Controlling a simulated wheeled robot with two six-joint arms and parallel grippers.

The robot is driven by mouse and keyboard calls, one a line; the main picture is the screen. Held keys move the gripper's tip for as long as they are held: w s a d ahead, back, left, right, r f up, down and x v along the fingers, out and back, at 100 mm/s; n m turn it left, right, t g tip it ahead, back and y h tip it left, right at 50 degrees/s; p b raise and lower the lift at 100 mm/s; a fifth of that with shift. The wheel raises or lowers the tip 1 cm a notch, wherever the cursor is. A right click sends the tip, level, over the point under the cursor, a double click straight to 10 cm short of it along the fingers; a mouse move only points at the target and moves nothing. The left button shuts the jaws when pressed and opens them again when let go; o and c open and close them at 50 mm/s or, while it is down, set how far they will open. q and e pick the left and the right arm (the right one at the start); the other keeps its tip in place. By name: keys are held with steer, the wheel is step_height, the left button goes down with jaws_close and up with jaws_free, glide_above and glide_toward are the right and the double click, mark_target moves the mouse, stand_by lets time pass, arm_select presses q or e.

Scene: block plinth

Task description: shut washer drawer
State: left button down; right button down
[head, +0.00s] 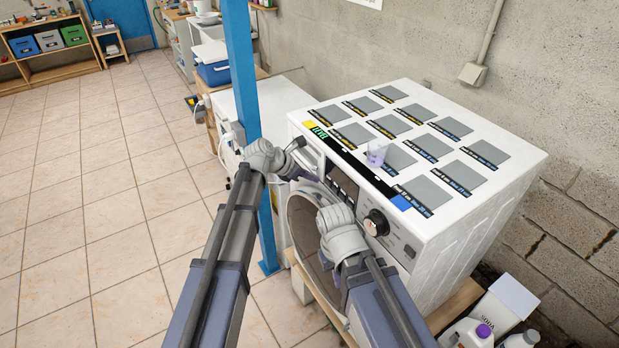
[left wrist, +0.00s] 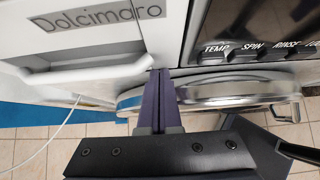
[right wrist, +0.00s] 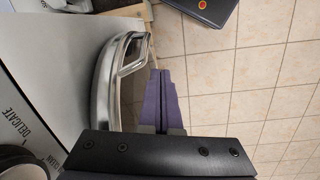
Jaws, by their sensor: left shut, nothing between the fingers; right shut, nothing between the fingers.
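The white washer (head: 480,215) stands against the wall. Its drawer (head: 309,152) is at the upper left of its front and appears to stand out a little; how far is unclear. In the left wrist view the drawer front (left wrist: 60,62) shows a "Dolcimaro" label and a white handle bar (left wrist: 88,74). My left gripper (left wrist: 158,72) is shut and empty, its tips at the right end of this handle; whether they touch is unclear. My right gripper (right wrist: 160,72) is shut and empty, beside the chrome door ring (right wrist: 106,85).
A white cup with purple (head: 376,152) stands on the washer's labelled top. A blue post (head: 240,70) rises left of the washer. Bottles (head: 468,335) and a soda box (head: 508,298) stand at the lower right. The tiled floor at left is clear.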

arm_select(q)
steer(key=shift+w+d+r, duration=0.1)
steer(key=shift+w+d, duration=0.05)
steer(key=shift+d, duration=0.05)
steer(key=s+a+r+p, duration=0.6)
steer(key=a+r+p, duration=0.1)
steer(key=a, duration=0.2)
steer(key=shift+s+a, duration=0.25)
steer(key=shift+f, duration=0.1)
steer(key=s+d+f+m+g+y+b, duration=0.2)
steer(key=s+f+m+y+b, duration=0.2)
steer(key=s+f+m, duration=0.5)
steer(key=s+d+f+m+g+y+b, duration=0.2)
steer(key=s+f+m+b, duration=0.7)
steer(key=s+m, duration=0.6)
steer(key=shift+s+d+f+m+g+y, duration=0.2)
steer(key=shift+f+m+g+y, duration=0.55)
steer(key=shift+m+y, duration=1.1)
